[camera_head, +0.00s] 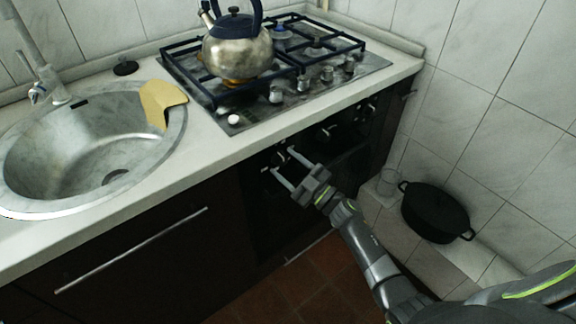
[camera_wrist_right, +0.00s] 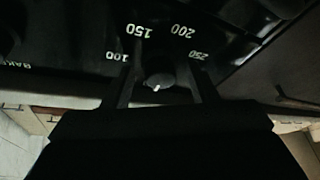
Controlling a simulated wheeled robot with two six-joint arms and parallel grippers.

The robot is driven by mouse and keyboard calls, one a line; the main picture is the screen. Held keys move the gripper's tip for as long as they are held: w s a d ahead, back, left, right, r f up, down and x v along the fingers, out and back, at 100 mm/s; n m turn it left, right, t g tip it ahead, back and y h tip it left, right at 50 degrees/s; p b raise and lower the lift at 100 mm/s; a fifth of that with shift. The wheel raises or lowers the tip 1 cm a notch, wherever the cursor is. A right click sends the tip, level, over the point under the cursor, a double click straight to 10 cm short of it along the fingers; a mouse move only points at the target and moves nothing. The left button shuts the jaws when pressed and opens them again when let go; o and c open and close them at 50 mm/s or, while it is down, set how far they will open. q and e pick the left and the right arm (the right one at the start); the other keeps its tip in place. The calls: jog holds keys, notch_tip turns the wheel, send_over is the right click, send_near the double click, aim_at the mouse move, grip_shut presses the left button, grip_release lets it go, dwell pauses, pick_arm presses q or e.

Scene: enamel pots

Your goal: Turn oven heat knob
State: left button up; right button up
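The oven heat knob (camera_wrist_right: 158,82) shows in the right wrist view as a round dark knob with a small pale mark. Around it are the printed numbers 100, 150, 200 and 250 on the black oven panel (camera_wrist_right: 75,28). My right gripper (camera_wrist_right: 163,72) is open, with one finger on each side of the knob and dark gaps between. In the head view my right gripper (camera_head: 281,161) reaches the dark oven front under the counter. The knob there is dim and partly hidden by the fingers. My left gripper is not in view.
A gas hob (camera_head: 232,120) with its own knobs and a kettle (camera_head: 237,52) is above the oven. A sink (camera_head: 75,140) with a tan board (camera_head: 160,100) is at left. A black pot (camera_head: 436,212) and a clear glass (camera_head: 388,181) stand on the tiled ledge at right.

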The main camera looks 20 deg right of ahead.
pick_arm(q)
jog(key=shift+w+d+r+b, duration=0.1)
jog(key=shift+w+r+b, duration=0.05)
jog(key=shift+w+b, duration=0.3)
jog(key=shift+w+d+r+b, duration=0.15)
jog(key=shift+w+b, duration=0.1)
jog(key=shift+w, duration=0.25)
pick_arm(e)
jog(key=v, duration=1.7)
jog(key=shift+d, duration=0.15)
jog(key=shift+s, duration=0.15)
